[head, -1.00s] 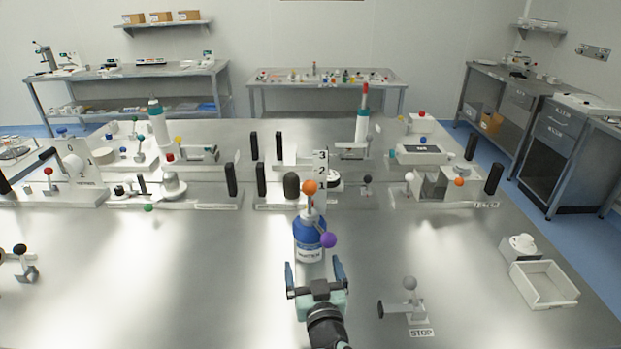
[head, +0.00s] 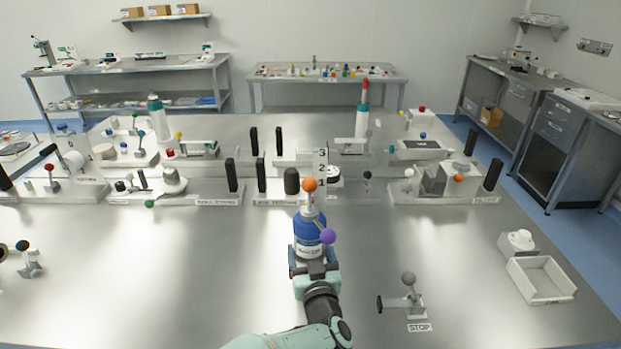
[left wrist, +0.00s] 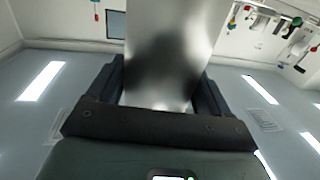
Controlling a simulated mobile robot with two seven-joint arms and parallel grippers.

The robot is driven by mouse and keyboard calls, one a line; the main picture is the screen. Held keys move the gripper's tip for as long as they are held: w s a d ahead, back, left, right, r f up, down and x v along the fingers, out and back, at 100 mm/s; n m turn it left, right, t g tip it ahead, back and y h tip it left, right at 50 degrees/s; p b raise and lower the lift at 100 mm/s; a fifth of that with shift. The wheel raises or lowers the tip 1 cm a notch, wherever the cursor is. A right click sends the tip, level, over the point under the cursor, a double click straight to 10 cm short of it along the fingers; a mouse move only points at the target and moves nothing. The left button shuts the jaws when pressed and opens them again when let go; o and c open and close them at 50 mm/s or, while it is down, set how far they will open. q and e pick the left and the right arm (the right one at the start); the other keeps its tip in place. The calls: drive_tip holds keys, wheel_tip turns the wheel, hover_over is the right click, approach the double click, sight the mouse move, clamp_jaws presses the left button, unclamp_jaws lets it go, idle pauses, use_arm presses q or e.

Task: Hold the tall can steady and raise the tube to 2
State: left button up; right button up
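The tall can (head: 307,232), blue with a white label, stands upright on the metal table. A light tube with an orange ball (head: 310,185) on its end rises from its top, and a purple ball (head: 328,236) sticks out at its right. The ball is about level with the 1 on a white scale plate (head: 322,165) marked 3, 2, 1. My left gripper (head: 314,262) is low at the can's near side, fingers spread either side. In the left wrist view a shiny metallic surface (left wrist: 165,60) fills the space between the fingers; contact is unclear. My right gripper is not seen.
A STOP lever with a grey ball (head: 408,279) stands to the right, with a white tray (head: 541,280) beyond it. Black posts and fixtures line the table behind the can.

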use_arm(q)
drive_tip(key=shift+r, duration=0.1)
drive_tip(key=shift+f, duration=0.35)
idle(0.3)
drive_tip(key=shift+s+f, duration=0.1)
